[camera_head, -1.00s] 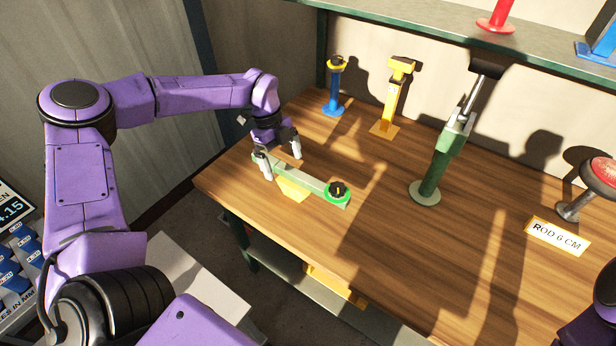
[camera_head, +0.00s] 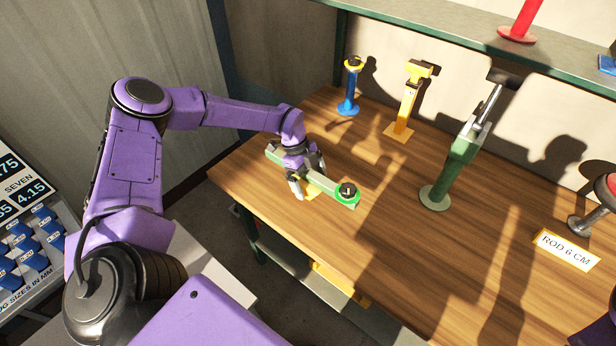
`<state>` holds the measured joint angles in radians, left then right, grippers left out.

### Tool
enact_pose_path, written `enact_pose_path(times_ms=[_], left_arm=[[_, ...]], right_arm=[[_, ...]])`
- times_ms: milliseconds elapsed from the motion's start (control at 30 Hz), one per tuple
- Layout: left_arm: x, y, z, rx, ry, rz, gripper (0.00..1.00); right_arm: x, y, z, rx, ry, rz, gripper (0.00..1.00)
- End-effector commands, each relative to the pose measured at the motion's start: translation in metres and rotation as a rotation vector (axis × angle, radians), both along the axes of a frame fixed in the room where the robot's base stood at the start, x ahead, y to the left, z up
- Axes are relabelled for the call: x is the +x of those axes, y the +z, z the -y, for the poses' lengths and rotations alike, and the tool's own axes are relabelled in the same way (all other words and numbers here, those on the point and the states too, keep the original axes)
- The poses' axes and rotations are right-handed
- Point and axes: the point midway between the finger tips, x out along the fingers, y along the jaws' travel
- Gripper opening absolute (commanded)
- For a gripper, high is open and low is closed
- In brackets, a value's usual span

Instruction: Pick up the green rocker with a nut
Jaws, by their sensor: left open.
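The green rocker (camera_head: 330,186) is a pale green bar on a small yellow base (camera_head: 312,191) near the table's left front edge. The far finger is partly hidden, and I cannot tell whether the fingers touch the bar. Only a bit of my right arm shows at the lower right corner; its gripper is out of view.
On the wooden table (camera_head: 400,245) stand a blue post (camera_head: 348,104), a yellow post (camera_head: 406,110), a green post with a lever (camera_head: 455,165) and a red-topped stand (camera_head: 590,215). A sign (camera_head: 567,250) reads "ROD 6 CM". A shelf (camera_head: 450,40) runs above the back.

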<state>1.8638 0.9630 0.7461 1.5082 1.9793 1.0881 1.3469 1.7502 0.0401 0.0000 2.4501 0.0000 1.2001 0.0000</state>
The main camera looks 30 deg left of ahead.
Motion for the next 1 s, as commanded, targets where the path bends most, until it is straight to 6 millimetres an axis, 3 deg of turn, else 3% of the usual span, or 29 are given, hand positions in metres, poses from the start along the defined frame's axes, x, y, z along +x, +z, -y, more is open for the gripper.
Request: enact_pose_path(times_ms=[1000], left_arm=[[-0.0001,-0.0048,-0.0003,0.000,0.000,0.000,1.00]], right_arm=[[0.0000,-0.0086,0.0000,0.000,0.000,0.000,0.74]])
